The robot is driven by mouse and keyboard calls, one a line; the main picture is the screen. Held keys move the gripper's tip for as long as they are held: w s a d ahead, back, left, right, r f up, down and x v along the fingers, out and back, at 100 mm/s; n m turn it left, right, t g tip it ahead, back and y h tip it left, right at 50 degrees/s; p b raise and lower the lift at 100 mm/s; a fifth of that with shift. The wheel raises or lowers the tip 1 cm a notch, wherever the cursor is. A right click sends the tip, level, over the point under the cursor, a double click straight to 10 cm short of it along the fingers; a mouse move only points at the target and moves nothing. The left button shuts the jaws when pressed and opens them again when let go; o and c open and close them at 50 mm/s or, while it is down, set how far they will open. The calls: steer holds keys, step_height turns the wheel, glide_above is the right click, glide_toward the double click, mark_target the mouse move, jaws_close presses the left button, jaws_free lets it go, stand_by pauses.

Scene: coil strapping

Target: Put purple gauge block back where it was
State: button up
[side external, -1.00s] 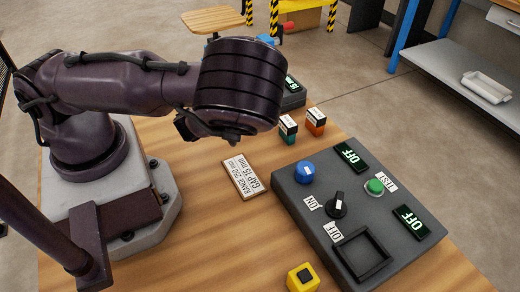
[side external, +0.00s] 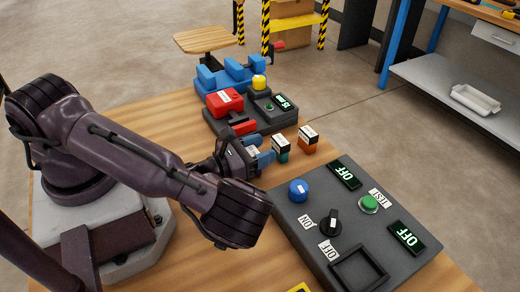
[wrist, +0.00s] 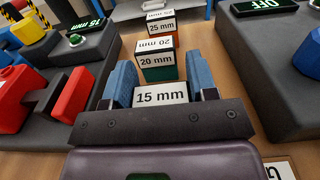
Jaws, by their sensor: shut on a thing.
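My gripper (wrist: 163,82) is shut on a gauge block (wrist: 161,94) with a white top labelled 15 mm, held between blue finger pads. The block's sides are hidden, so I cannot tell its colour or whether it touches the table. In the side external view, my gripper (side external: 252,153) is low over the table, just left of the other gauge blocks. The teal 20 mm block (wrist: 158,66) stands just beyond the held block in the wrist view. The orange 25 mm block (wrist: 161,27) stands behind it. The three are roughly in line.
A grey control panel (side external: 292,222) with a blue knob, black switch and green button lies to the right. A dark fixture (side external: 262,124) with red and blue parts stands at the far left of the blocks. A card (wrist: 279,171) lies near my gripper. Open wood lies around the blocks.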

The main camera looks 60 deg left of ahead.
steer(key=shift+f, duration=0.15)
steer(key=o, duration=1)
